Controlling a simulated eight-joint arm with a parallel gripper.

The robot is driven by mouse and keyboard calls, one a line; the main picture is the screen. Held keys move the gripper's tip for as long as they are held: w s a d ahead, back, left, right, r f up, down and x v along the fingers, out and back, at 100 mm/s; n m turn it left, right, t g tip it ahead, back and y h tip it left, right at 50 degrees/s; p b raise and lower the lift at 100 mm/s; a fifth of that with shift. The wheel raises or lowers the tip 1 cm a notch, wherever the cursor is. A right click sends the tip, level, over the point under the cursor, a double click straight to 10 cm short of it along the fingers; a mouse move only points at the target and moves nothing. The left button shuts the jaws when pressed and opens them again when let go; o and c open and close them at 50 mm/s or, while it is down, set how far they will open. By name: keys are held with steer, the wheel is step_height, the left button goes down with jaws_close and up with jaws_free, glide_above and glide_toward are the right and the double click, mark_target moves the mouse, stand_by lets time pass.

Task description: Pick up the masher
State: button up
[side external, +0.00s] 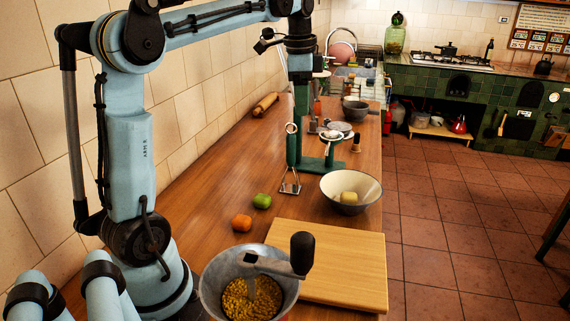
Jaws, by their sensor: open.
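The masher (291,150) has a dark green handle with a metal ring at its top and a wire head below. It appears to stand upright, head down, on the wooden counter (225,183). My gripper (301,76) points down from the arm above the masher, apart from it in the picture. It is open and holds nothing that I can see. Its fingertips are small and dark against the clutter behind, so their exact distance from the handle is unclear.
A green stand with pans (322,163) is close behind the masher. A bowl (335,200) with a pale block is to its right. A lime (262,201), an orange fruit (242,222), a cutting board (345,262) and a food mill (215,283) are nearer.

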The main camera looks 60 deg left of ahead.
steer(key=m+g, duration=0.1)
steer(key=m, duration=0.1)
glide_above(291, 135)
steer(key=shift+h, duration=0.3)
steer(key=shift+w+a+f, duration=0.1)
steer(key=shift+a+f, duration=0.05)
steer(key=shift+f, duration=1.85)
steer(key=shift+w+a+f, duration=0.1)
steer(key=shift+a+f, duration=0.1)
steer(key=shift+f, duration=1.75)
steer(key=shift+w+a+f, duration=0.1)
steer(key=shift+a+f, duration=0.05)
steer(key=shift+f, duration=1.85)
jaws_close()
